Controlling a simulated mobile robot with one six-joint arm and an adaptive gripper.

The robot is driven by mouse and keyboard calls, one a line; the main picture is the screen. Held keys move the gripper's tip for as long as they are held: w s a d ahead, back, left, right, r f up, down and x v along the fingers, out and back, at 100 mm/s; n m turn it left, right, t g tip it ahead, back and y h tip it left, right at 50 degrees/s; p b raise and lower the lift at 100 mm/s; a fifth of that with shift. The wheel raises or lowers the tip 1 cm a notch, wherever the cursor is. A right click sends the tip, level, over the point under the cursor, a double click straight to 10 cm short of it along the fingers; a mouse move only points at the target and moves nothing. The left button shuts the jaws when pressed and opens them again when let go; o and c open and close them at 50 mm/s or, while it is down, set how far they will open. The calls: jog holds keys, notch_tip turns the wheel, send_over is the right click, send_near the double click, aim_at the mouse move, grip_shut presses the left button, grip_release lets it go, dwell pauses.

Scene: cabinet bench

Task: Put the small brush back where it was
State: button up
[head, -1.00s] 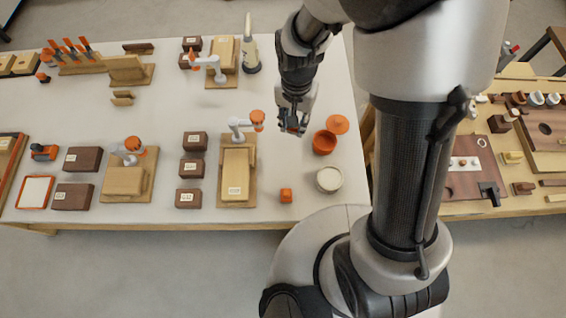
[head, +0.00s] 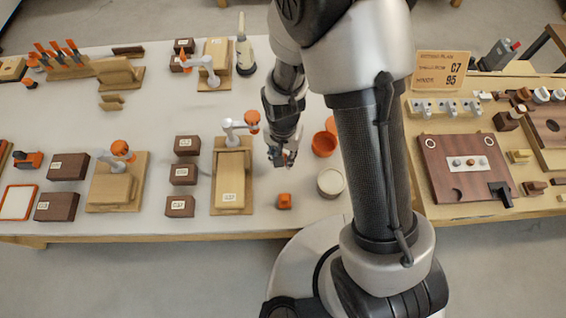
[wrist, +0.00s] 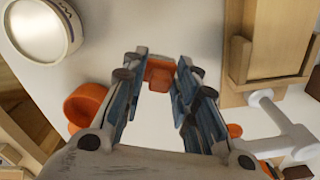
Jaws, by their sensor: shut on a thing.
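My gripper (head: 281,158) hangs over the white table, right of the wooden stand with the white-and-orange clamp (head: 232,165). In the wrist view my gripper (wrist: 158,85) is shut on a small orange piece (wrist: 160,73) between the fingertips. Only part of this piece shows, and I cannot tell for sure that it is the small brush. In the head view the fingers mostly hide it. Several orange-handled tools (head: 57,50), possibly brushes, stand in a row at the wooden rack (head: 70,70) at the far left.
An orange bowl (head: 324,144) is right of my gripper. Dark brown boxes (head: 184,174) stand left of the stand. A second bench with a brown board (head: 440,175) is at right.

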jog(key=shift+f+b, duration=0.65)
jog(key=shift+f, duration=1.5)
jog(key=shift+f, duration=0.1)
jog(key=o, duration=0.8)
notch_tip(320, 180, up, 12)
jog(key=p, duration=0.4)
jog(key=shift+r, duration=0.25)
jog(key=s+d+r+n+t, duration=0.1)
jog(key=s+d+r, duration=0.2)
jog(key=r, duration=0.5)
jog(key=s+d+r+n+t, duration=0.2)
jog(key=s+d+r, duration=0.2)
jog(key=r, duration=0.5)
jog(key=s+d+r+n+t, duration=0.1)
jog(key=s+d+r, duration=0.3)
jog(key=s+r, duration=0.2)
jog(key=shift+s+r+n+t, duration=0.15)
jog(key=shift+r+n, duration=0.05)
jog(key=shift+r, duration=0.5)
jog(key=shift+s+r+n+t, duration=0.1)
jog(key=shift+r+n+t, duration=0.1)
jog(key=shift+r, duration=0.5)
